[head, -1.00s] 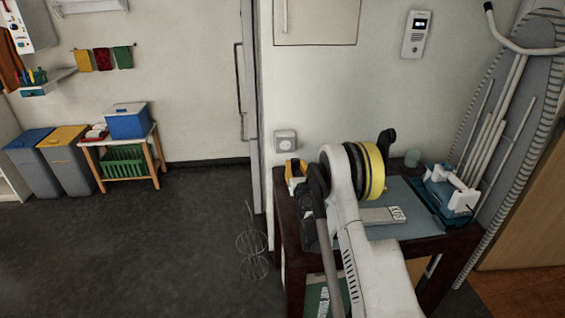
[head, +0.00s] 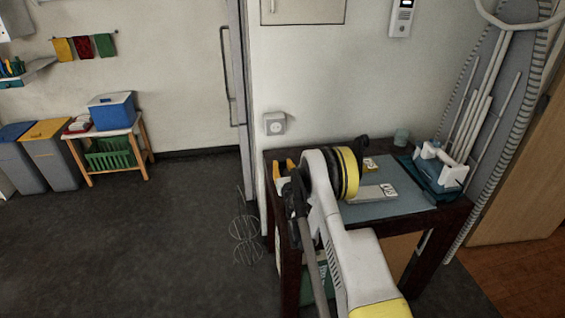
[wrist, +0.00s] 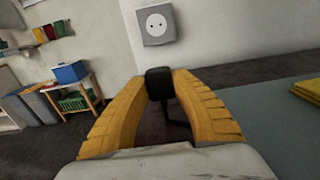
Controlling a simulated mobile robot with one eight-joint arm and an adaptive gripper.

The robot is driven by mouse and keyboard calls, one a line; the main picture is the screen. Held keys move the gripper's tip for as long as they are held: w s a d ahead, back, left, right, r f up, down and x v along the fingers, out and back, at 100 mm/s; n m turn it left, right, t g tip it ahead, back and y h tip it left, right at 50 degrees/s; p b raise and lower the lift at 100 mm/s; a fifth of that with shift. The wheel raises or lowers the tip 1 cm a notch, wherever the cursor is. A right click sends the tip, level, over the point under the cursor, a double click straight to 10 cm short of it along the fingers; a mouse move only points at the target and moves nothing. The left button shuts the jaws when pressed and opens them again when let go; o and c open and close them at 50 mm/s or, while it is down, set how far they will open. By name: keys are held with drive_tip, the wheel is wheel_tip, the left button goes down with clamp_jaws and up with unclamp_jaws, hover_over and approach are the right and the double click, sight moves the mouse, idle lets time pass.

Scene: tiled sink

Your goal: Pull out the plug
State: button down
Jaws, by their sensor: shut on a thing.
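The wall socket (head: 275,124) is a grey box on the wall above the table's left end. In the wrist view the socket (wrist: 156,23) shows a bare round white face with two holes. My gripper (wrist: 160,86) has its yellow fingers closed around a black plug (wrist: 158,82), apart from the socket and below it in the picture. A dark strip, perhaps its cord, runs down from the plug between the fingers. In the head view my gripper (head: 284,167) is small beside my arm, and the plug cannot be made out.
A dark wooden table (head: 450,212) with a grey-blue top stands under my arm. An ironing board leans at right. The floor at left is open.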

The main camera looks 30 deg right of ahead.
drive_tip(key=shift+f, duration=0.4)
drive_tip(key=c, duration=1.1)
unclamp_jaws()
drive_tip(key=shift+o, duration=0.2)
wheel_tip(320, 180, up, 10)
